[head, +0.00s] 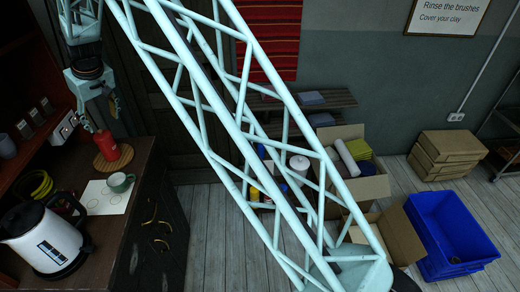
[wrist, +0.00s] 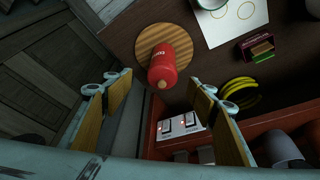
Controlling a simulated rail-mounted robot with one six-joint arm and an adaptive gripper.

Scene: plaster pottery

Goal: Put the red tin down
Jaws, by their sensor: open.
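The red tin (head: 106,144) stands on a round wooden board (head: 124,160) at the left, on the dark counter. My gripper (head: 90,122) is just above and to the left of the tin in the head view. In the wrist view my gripper (wrist: 158,84) has its two fingers wide apart with nothing between the pads. The tin is beyond the fingertips; the exact gap is hard to tell.
A white sheet with printed circles (head: 97,199), a green cup (head: 120,181) and a white kettle (head: 47,238) share the counter. A blue crate (head: 450,235) is on the floor.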

